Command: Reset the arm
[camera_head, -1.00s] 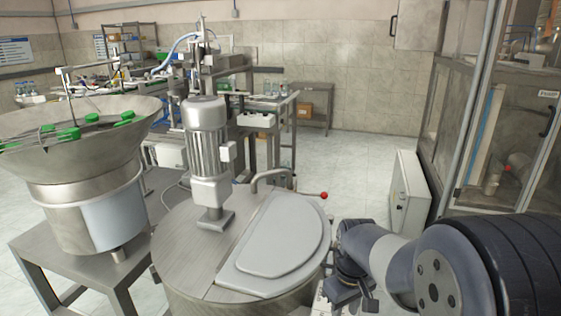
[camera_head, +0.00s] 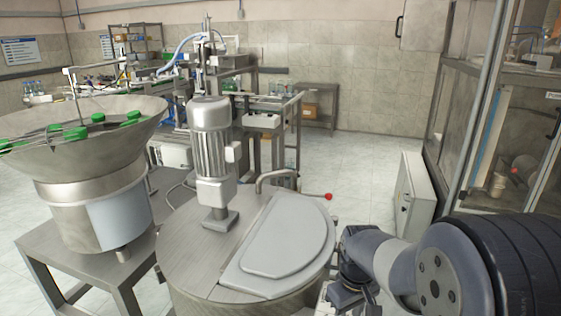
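My arm (camera_head: 435,275) shows at the lower right of the head view, with a dark grey joint in front and a lighter grey link reaching left. It lies folded low, just right of the round steel tank. The end of the arm is partly cut off by the bottom edge. I cannot make out the gripper's fingers, so whether it is open or shut does not show.
The steel tank (camera_head: 190,262) with a grey lid (camera_head: 285,240) and a motor (camera_head: 212,150) stands close in front. A cap feeder bowl (camera_head: 85,160) with green caps is at left. A grey cabinet (camera_head: 412,195) and a glass enclosure (camera_head: 500,120) stand at right.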

